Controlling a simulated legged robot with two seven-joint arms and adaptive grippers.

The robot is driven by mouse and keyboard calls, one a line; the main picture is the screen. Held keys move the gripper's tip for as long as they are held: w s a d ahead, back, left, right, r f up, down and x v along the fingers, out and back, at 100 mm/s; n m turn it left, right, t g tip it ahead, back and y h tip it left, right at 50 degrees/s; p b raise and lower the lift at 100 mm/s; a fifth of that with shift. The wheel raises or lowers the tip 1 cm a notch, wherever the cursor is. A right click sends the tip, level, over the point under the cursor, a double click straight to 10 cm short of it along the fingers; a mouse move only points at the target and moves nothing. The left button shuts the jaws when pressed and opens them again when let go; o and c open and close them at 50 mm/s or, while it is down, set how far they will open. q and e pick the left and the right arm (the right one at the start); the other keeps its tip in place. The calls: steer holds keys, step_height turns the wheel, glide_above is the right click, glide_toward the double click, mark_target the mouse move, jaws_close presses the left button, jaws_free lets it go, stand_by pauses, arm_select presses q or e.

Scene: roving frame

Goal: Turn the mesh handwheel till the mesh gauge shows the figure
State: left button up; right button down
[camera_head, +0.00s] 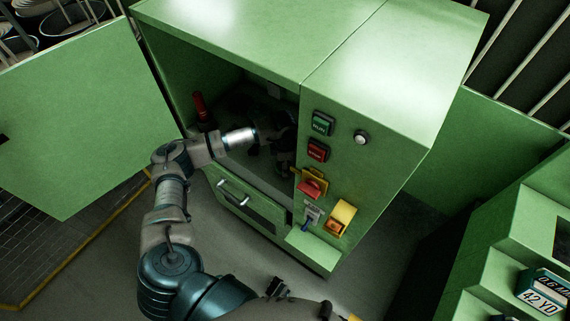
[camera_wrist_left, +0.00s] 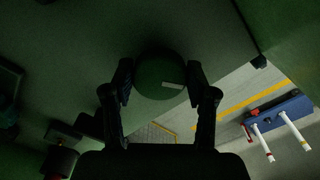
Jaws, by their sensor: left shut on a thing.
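My left arm reaches into the open, shadowed bay of the green cabinet. Its gripper (camera_head: 275,138) is dark there and hard to make out. In the left wrist view my left gripper (camera_wrist_left: 160,82) has its two fingers on either side of a round dark green knob-like thing (camera_wrist_left: 154,72) with a small pale mark, and is shut on it. I cannot tell whether this round thing is the mesh handwheel. I cannot pick out the mesh gauge in either view. My right gripper is not clearly in view.
The cabinet's front panel (camera_head: 355,185) carries a green button (camera_head: 322,123), red button (camera_head: 317,150) and red-and-yellow switch (camera_head: 313,186). An open door (camera_head: 85,115) stands left. A red-handled lever (camera_head: 199,106) is inside.

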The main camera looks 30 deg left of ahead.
arm_select(q)
steer(key=shift+w+r, duration=0.1)
stand_by(0.3)
steer(key=o, duration=1.2)
steer(key=shift+c, duration=0.2)
step_height(320, 180, up, 12)
steer(key=shift+a+f, duration=0.1)
steer(key=shift+f, duration=0.1)
